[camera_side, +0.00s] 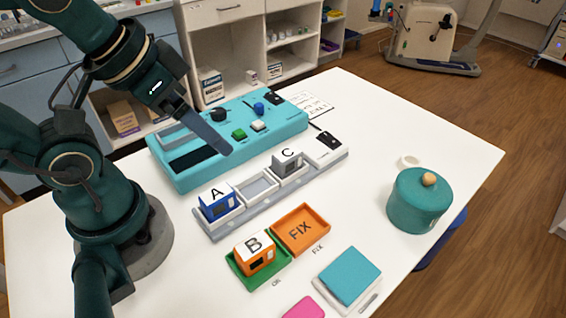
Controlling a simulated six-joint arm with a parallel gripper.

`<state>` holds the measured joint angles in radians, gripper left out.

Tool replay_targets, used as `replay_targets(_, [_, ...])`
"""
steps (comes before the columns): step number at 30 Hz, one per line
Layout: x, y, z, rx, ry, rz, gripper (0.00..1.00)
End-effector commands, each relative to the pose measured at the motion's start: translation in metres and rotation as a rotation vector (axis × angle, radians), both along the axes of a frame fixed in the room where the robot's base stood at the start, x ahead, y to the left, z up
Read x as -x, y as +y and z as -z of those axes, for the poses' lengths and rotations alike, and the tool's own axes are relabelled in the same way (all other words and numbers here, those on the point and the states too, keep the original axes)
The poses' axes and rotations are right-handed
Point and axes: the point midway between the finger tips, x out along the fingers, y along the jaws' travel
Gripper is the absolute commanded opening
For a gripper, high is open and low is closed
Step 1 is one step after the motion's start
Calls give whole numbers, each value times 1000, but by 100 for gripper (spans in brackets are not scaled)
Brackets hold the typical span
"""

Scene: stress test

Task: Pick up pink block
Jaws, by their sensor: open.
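A pink block (304,309) lies on the white table at the bottom edge of the side view, partly cut off by the frame. My gripper (222,148) is well up and to the left of it, over the teal device, with a dark finger slanting down to the right. The gripper is open, and I see nothing in it. The second finger is not clearly visible.
The teal device (170,180) and a grey rack (226,226) with blocks A and C stand mid-table. Block B (254,260) sits in a green tray, beside an orange FIX tray (317,216). A teal square (350,272) and lidded pot (420,205) are right.

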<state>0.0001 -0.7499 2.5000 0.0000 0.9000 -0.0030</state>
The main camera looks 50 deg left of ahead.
Motion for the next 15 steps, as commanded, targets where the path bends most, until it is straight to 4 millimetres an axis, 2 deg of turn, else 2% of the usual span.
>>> replay_targets(4, [-1,0,-2,35,-4,-66,80])
replay_targets(8, [-15,-3,-17,113,-27,-189,80])
replay_targets(15, [-43,-38,-26,225,62,-269,80])
